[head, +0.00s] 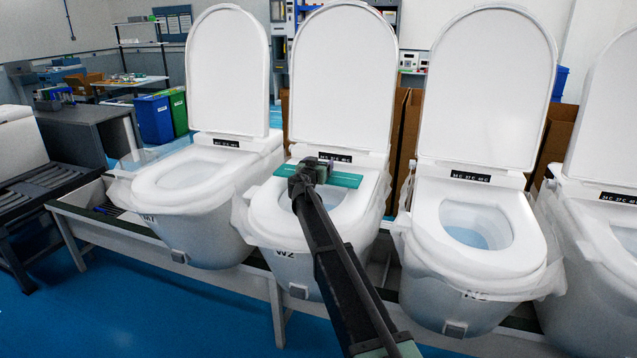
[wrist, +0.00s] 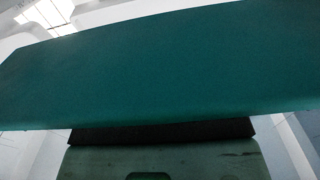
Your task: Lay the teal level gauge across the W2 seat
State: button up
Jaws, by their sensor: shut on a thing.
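The teal level gauge (head: 346,180) is a flat bar, and it spans the rear part of the W2 seat (head: 272,216) from side to side in the head view. I cannot tell whether it touches the seat or is just above it. My gripper (head: 318,168) is shut on the gauge near its middle. In the wrist view the gauge (wrist: 150,70) fills most of the picture, with a dark finger pad along its lower edge. My arm hides part of the W2 bowl opening.
The W2 lid (head: 343,75) stands upright behind the gauge. A toilet (head: 190,180) with raised lid is close on the left, and another (head: 480,230) on the right. The toilets stand on a rail bench (head: 250,272). Blue floor is free in front.

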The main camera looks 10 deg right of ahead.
notch_tip(320, 180, down, 4)
jog(key=shift+w+r+b, duration=0.1)
jog(key=shift+r+b, duration=0.1)
jog(key=shift+b, duration=0.8)
jog(key=shift+r, duration=0.3)
jog(key=shift+f, duration=0.1)
jog(key=o, duration=0.7)
jog(key=shift+f, duration=0.15)
jog(key=o, duration=0.4)
jog(key=shift+r+p, duration=0.25)
jog(key=shift+p, duration=0.05)
jog(key=v, duration=0.7)
jog(key=shift+s, duration=0.3)
jog(key=shift+a, duration=0.1)
